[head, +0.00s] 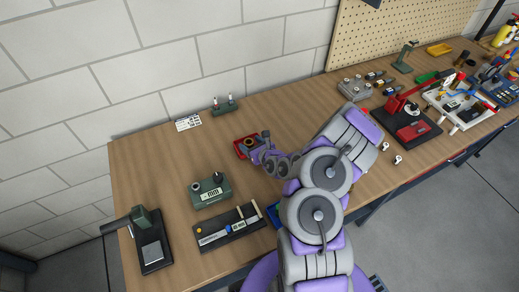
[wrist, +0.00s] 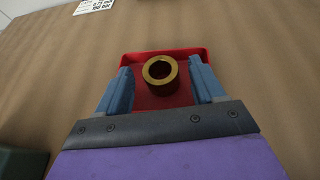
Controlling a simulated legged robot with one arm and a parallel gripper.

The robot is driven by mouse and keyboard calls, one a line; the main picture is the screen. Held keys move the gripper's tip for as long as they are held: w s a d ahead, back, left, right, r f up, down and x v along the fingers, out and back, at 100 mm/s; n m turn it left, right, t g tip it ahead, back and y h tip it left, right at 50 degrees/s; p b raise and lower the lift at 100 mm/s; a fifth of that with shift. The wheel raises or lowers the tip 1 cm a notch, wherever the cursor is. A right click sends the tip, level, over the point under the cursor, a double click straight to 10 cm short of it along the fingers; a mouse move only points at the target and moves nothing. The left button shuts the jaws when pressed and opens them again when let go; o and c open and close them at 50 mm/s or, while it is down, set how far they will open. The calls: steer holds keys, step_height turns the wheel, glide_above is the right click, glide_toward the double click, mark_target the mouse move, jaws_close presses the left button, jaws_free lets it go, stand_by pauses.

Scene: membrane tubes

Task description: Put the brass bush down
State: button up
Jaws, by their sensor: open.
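The brass bush (wrist: 160,72) is a short gold ring with a dark bore. It stands upright in a shallow red tray (wrist: 190,56), seen in the wrist view. My gripper (wrist: 160,84) is open, with one blue finger on each side of the bush and a visible gap on both sides. In the head view my gripper (head: 257,148) is over the red tray (head: 240,150) near the middle of the bench. The bush is small there and partly hidden by my gripper.
A green device with a display (head: 210,192) stands left of the tray. A white card (head: 188,122) and a small green stand (head: 224,106) lie toward the wall. A dark board (head: 228,228) is in front. A red press (head: 410,122) and other tools fill the right side.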

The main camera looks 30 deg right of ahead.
steer(key=p+v, duration=0.3)
steer(key=v, duration=0.8)
steer(key=w+a+r+n+y, duration=0.1)
steer(key=a+r+n+y, duration=0.4)
steer(key=a+r, duration=0.3)
steer(key=w+a+r+n+y, duration=0.2)
steer(key=a+r+n+y, duration=0.4)
steer(key=r, duration=0.5)
steer(key=s+a+r+n+g+y, duration=0.3)
steer(key=s+a+r+n+g, duration=0.6)
steer(key=s+a+n, duration=0.4)
steer(key=s+a+n+g+h, duration=0.2)
steer(key=s+n+g+h, duration=0.5)
steer(key=s, duration=0.8)
steer(key=s+d+n+h, duration=0.1)
steer(key=s+d+h, duration=0.3)
steer(key=d, duration=0.3)
steer(key=s+d+n+t+h, duration=0.1)
steer(key=s+d+h, duration=0.3)
steer(key=d, duration=0.4)
steer(key=shift+r+n+h, duration=0.3)
steer(key=shift+n+h, duration=0.1)
steer(key=shift+n, duration=0.3)
step_height(320, 180, down, 5)
steer(key=b, duration=0.4)
steer(key=shift+r, duration=0.15)
